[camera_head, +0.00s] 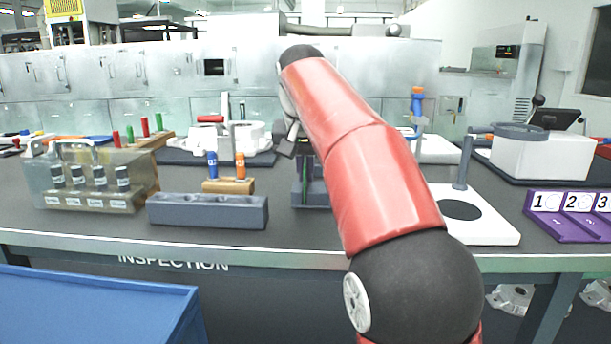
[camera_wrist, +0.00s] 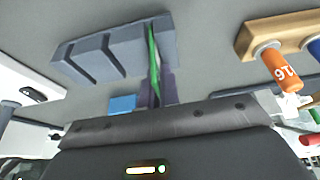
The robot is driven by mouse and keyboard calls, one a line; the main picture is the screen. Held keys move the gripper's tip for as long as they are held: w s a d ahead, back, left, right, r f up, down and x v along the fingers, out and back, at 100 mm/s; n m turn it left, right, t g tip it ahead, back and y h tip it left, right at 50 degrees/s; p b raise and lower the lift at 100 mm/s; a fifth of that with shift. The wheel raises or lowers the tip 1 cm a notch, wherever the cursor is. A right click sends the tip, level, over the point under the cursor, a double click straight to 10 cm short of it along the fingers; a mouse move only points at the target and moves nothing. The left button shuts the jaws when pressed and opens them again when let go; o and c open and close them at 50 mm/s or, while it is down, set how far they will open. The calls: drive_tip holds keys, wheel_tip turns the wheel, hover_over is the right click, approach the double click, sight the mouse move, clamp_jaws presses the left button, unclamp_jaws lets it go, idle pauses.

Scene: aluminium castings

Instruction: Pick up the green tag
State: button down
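The green tag (camera_wrist: 153,62) shows in the wrist view as a thin, upright strip at one end of a grey slotted rack (camera_wrist: 98,58). In the head view, the green tag (camera_head: 308,173) is a narrow green line at the grey rack (camera_head: 315,197), partly hidden by my arm. My gripper (camera_head: 293,140) is above and near the rack.
A wooden block (camera_head: 228,186) with blue and orange cylinders stands left of the rack, behind a long grey block (camera_head: 208,211). A white plate with a ring stand (camera_head: 487,226) is right of my arm. A purple numbered holder (camera_head: 570,228) is at far right.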

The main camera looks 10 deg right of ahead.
drive_tip(key=r+p, duration=0.3)
drive_tip(key=r, duration=0.6)
drive_tip(key=shift+w, duration=0.2)
drive_tip(key=shift+s+r, duration=0.15)
drive_tip(key=shift+r, duration=0.3)
drive_tip(key=shift+s, duration=0.1)
